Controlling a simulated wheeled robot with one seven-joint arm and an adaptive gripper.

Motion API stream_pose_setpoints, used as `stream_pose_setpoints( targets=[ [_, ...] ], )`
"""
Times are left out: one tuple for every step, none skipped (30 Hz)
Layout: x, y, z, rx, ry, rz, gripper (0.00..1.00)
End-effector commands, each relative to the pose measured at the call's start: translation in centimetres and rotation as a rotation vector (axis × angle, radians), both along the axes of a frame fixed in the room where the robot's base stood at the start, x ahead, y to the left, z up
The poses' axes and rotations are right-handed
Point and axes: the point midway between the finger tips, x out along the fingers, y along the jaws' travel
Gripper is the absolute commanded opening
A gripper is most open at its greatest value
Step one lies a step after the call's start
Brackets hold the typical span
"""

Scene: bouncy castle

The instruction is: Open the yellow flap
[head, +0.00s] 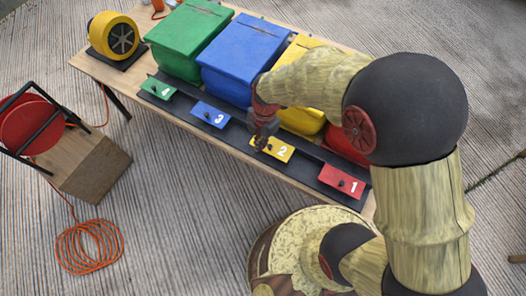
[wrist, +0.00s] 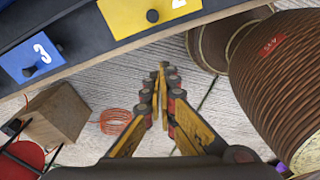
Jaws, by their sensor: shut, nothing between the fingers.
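The yellow flap (head: 271,148), marked 2 with a dark knob, lies in the black strip along the table's front edge. It also shows at the top of the wrist view (wrist: 140,14), cut off by the frame edge, and looks closed. My gripper (head: 262,143) is at the left end of the yellow flap in the head view and hides part of it. In the wrist view my gripper (wrist: 162,70) is shut with empty fingers, pointing past the table edge, below the knob. I cannot tell whether it touches the flap.
A blue flap 3 (head: 210,114) and green flap 4 (head: 157,88) are to the left, a red flap 1 (head: 341,183) to the right. Coloured bins stand behind, the blue bin (head: 245,55) among them. A wooden box (head: 92,170) and orange cable (head: 88,246) are on the floor.

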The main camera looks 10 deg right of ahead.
Motion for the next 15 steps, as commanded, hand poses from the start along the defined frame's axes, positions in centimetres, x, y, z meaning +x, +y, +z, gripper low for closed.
stream_pose_setpoints(
  targets=[
    [0.0, 0.0, -0.1, 0.003, -0.007, 0.049, 0.00],
    [0.0, 0.0, -0.1, 0.005, -0.010, 0.076, 0.00],
    [0.1, 0.0, -0.1, 0.006, -0.015, 0.106, 0.00],
    [0.1, 0.0, -0.1, 0.007, -0.017, 0.123, 0.00],
    [0.1, 0.0, -0.1, 0.008, -0.018, 0.137, 0.00],
    [0.0, 0.0, -0.1, 0.009, -0.020, 0.150, 0.00],
    [0.0, 0.0, -0.3, 0.009, -0.019, 0.155, 0.00],
    [0.0, 0.0, -0.4, 0.009, -0.020, 0.159, 0.00],
    [0.0, 0.0, -0.7, 0.010, -0.020, 0.162, 0.00],
    [-0.1, 0.1, -1.0, 0.009, -0.019, 0.162, 0.00],
    [-0.1, 0.1, -1.4, 0.009, -0.018, 0.161, 0.00],
    [-0.2, 0.1, -2.0, 0.009, -0.016, 0.161, 0.00],
    [-0.2, 0.2, -2.5, 0.008, -0.017, 0.161, 0.00],
    [-0.2, 0.2, -3.0, 0.008, -0.018, 0.160, 0.00],
    [-0.3, 0.3, -3.8, 0.008, -0.017, 0.160, 0.00]
  ],
)
